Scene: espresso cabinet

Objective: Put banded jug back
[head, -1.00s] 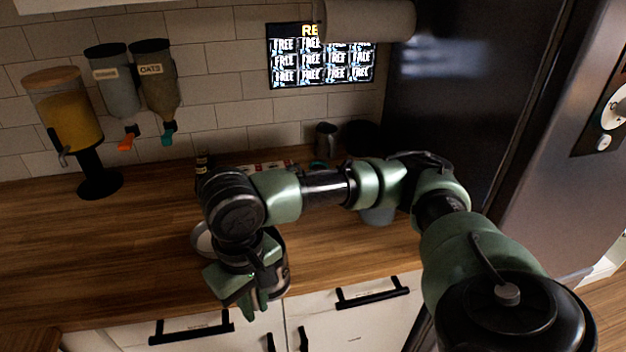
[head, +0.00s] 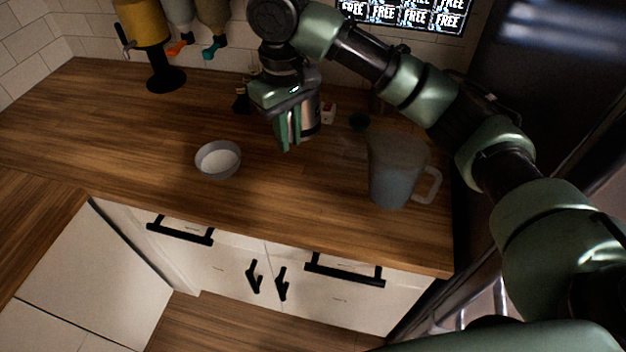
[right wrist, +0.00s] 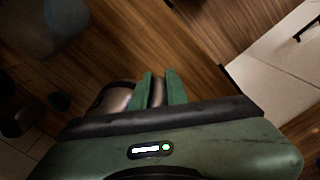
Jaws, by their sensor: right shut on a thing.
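The banded jug (head: 312,116) is a small dark metallic jug, mostly hidden behind my right gripper (head: 289,134) in the head view. That gripper is shut on it, above the back part of the wooden counter. In the right wrist view the jug's shiny body (right wrist: 116,96) shows just left of the two green fingers (right wrist: 158,90), which are close together at its side. I cannot make out the band. Whether the jug touches the counter is unclear. My left gripper is in neither view.
A small grey bowl (head: 218,160) stands on the counter (head: 120,150), left of the gripper. A large translucent pitcher (head: 392,172) stands to the right. The left counter is clear.

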